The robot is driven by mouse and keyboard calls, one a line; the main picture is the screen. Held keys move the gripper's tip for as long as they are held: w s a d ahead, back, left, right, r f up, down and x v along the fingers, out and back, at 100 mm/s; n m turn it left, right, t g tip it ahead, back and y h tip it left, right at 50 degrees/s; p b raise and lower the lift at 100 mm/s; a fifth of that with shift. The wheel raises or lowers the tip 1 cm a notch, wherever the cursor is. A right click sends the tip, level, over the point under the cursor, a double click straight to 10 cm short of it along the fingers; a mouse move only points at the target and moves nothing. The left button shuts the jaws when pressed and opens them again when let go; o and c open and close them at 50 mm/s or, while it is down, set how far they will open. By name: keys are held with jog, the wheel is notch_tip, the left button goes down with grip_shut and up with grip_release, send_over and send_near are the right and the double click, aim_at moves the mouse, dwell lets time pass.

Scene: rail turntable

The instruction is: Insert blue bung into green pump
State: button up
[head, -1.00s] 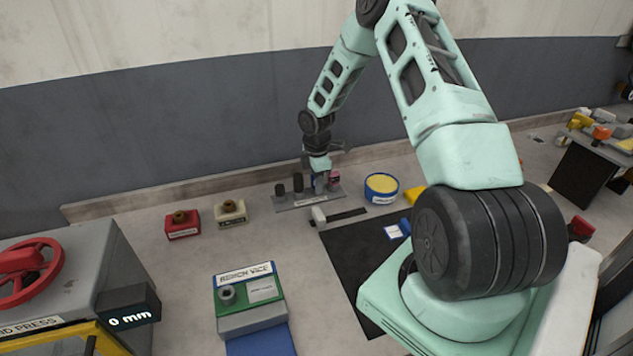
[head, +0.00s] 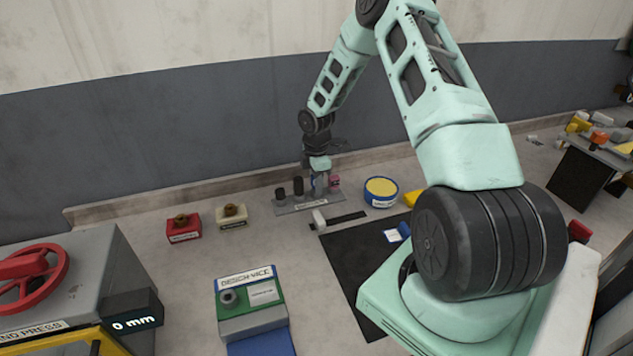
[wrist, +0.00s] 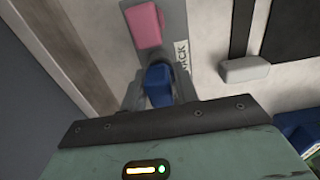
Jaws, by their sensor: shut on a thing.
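The blue bung (wrist: 157,82) sits between the fingers of my gripper (wrist: 159,92) in the wrist view, and the gripper is shut on it. In the head view my gripper (head: 319,182) points down at the grey rack (head: 292,208), and the bung is small there. I cannot tell whether the bung still touches the rack. A green body with a grey round port (head: 229,297), seemingly the green pump, is at the bench vice in the lower middle of the head view. Its port faces up and looks empty.
Dark pegs (head: 298,186) and a pink piece (wrist: 145,25) stand on the rack beside my gripper. Red (head: 183,235) and cream (head: 231,221) blocks sit to its left, a yellow-topped blue tin (head: 381,193) to its right. The hand press (head: 75,275) is at far left.

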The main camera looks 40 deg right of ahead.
jog(key=shift+r+p, duration=2.1)
jog(key=shift+r, duration=0.65)
jog(key=shift+r, duration=0.15)
jog(key=shift+r+p, duration=2.05)
jog(key=shift+r, duration=0.4)
jog(key=shift+f, duration=0.1)
